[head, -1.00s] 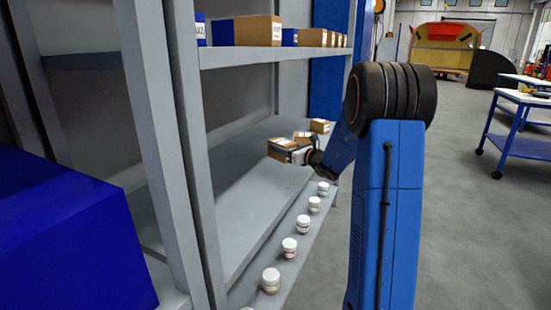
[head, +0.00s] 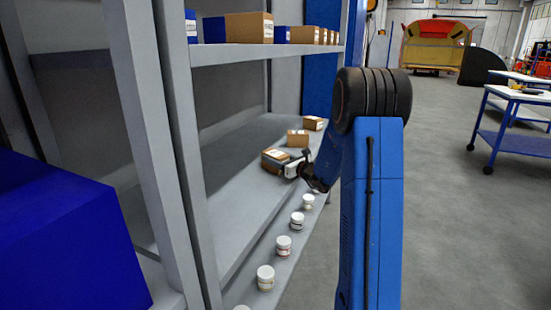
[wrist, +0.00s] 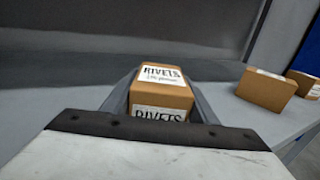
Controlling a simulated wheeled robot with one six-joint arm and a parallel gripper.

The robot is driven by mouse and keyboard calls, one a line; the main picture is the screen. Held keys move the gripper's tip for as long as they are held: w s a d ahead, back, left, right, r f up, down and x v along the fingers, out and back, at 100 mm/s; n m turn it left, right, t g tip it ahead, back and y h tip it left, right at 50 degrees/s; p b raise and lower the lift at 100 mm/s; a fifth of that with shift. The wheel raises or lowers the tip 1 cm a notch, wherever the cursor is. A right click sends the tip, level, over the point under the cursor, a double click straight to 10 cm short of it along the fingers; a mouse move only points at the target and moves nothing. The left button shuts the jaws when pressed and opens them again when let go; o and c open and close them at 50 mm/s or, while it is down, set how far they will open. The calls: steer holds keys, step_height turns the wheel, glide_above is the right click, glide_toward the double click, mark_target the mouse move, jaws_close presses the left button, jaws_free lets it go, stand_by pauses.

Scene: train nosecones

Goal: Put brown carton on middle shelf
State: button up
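A brown carton (head: 273,160) with a white "RIVETS" label is at the middle shelf (head: 238,212), near its front edge. The same carton shows in the wrist view (wrist: 160,90), between my two grey fingers. My gripper (head: 288,166) is shut on it, with a finger along each side. The carton is low over the shelf board or touching it; I cannot tell which. Its underside is hidden.
Other brown cartons (head: 298,138) (head: 313,123) stand further along the same shelf. White jars (head: 283,246) line the shelf below. The upper shelf (head: 225,55) holds blue and brown boxes. A grey upright (head: 182,150) stands at left. The shelf's near part is clear.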

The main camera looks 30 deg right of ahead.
steer(key=shift+o, duration=1.4)
steer(key=shift+r, duration=0.15)
steer(key=v, duration=1.2)
steer(key=shift+d, duration=0.1)
